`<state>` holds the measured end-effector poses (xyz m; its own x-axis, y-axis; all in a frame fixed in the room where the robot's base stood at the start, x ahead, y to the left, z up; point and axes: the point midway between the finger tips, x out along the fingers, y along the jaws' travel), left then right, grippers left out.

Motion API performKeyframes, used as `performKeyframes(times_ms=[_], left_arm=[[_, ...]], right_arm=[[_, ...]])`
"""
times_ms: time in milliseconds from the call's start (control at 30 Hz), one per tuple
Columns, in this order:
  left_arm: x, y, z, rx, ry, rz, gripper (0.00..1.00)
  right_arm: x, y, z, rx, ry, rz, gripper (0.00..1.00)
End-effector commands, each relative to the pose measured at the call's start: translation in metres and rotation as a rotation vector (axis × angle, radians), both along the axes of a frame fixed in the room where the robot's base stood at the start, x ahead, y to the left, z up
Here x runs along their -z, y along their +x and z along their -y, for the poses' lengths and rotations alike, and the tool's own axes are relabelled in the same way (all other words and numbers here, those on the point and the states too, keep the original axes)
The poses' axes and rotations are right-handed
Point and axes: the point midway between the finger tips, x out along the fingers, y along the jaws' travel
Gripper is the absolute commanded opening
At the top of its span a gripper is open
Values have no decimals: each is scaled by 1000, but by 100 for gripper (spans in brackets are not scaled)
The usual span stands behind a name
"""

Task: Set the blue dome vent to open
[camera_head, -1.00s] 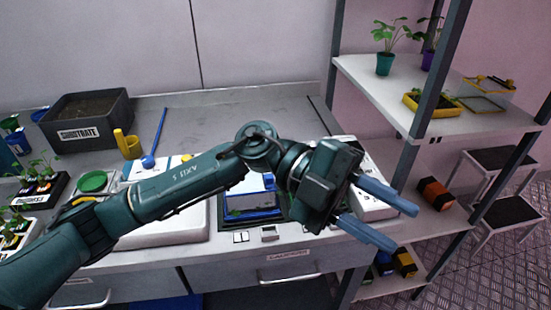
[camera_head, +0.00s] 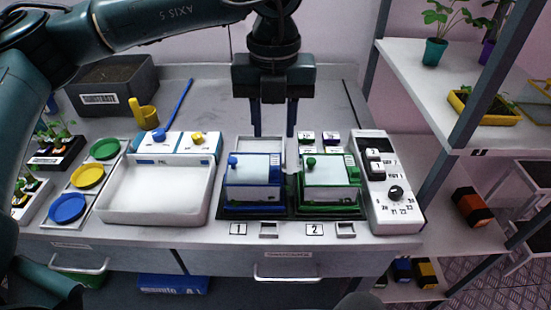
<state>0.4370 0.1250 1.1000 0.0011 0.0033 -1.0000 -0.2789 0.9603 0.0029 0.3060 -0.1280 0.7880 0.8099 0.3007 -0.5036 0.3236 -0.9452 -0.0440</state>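The blue dome (camera_head: 253,197), a clear-topped box with blue edges, stands at station 1 on the bench. A round blue knob (camera_head: 233,161) sits at its upper left corner and appears to be its vent control. The vent's setting is too small to tell. My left gripper (camera_head: 273,133) points down above and behind the blue dome. Its two blue fingers are apart with nothing between them, and it does not appear to touch the dome. My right gripper is not in view.
A green dome (camera_head: 330,197) with a green knob (camera_head: 311,162) stands close on the right. A white control panel (camera_head: 397,205) with a black dial is further right. A white tray (camera_head: 155,195) lies left. Shelf posts (camera_head: 455,165) rise at right.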

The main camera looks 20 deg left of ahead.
Motion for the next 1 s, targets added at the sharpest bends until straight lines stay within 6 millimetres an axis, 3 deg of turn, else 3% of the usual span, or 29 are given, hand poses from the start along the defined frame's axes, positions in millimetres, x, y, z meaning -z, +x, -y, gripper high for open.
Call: performKeyframes(times_ms=[200,433,867,1000], left_arm=[[47,-1,0,0,-1,-4,36],[81,0,0,1,-2,-2,36],[93,0,0,2,-3,0,36],[92,0,1,2,-3,0,26]], right_arm=[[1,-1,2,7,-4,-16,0],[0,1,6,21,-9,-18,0],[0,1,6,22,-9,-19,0],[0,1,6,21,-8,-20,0]])
